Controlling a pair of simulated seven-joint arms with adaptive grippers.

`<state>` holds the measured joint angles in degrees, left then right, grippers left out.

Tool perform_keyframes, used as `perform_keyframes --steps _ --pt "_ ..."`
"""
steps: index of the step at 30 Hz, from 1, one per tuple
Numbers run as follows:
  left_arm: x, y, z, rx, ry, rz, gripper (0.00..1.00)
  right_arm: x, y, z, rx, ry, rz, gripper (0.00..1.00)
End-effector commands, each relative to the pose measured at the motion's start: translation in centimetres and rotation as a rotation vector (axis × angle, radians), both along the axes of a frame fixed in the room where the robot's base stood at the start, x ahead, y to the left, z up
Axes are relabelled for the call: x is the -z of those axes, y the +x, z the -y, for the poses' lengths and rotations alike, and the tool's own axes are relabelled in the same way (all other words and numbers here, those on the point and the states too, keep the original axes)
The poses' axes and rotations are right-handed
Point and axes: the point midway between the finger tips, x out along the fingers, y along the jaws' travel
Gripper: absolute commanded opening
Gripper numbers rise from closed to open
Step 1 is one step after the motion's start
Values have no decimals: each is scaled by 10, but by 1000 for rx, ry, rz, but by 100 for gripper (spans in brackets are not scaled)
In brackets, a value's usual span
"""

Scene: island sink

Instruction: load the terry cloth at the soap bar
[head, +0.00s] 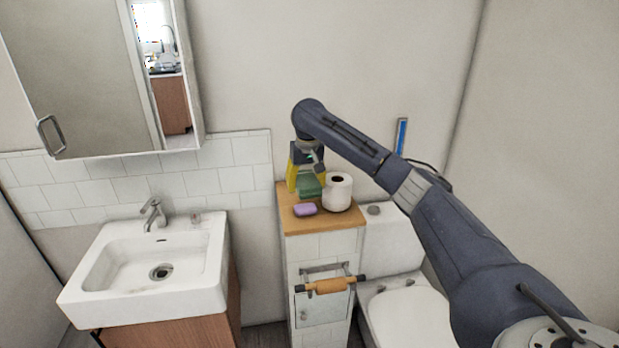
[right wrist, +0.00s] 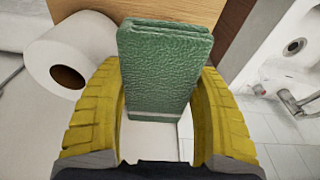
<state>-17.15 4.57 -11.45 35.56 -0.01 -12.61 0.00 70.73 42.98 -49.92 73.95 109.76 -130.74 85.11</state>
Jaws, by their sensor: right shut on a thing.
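The terry cloth (head: 309,186) is a folded green cloth. My right gripper (head: 305,182), with yellow fingers, is shut on it above the wooden top of the narrow cabinet. In the right wrist view the cloth (right wrist: 163,65) stands between the two yellow fingers (right wrist: 160,120). The purple soap bar (head: 305,209) lies on the wooden top, just below the cloth in the head view. I cannot tell whether the cloth touches the wooden top. The soap bar is not visible in the right wrist view. My left gripper is not in view.
A white toilet roll (head: 338,191) stands on the wooden top (head: 322,222), close right of the cloth. A sink (head: 150,262) with a tap is at the left. A toilet (head: 405,305) is at the right, below my right arm. A roll holder (head: 330,285) sticks out in front.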

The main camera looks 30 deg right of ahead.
Motion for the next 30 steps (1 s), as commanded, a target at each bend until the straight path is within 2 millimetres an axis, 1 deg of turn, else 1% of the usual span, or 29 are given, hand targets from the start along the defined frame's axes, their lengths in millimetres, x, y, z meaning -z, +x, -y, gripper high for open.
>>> perform_keyframes --steps 18,24,30 --pt "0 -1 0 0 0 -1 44 47 0 -1 -2 1 -2 42" --pt "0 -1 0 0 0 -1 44 55 0 -1 -1 1 0 42" --pt "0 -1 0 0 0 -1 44 58 0 0 -2 0 0 42"
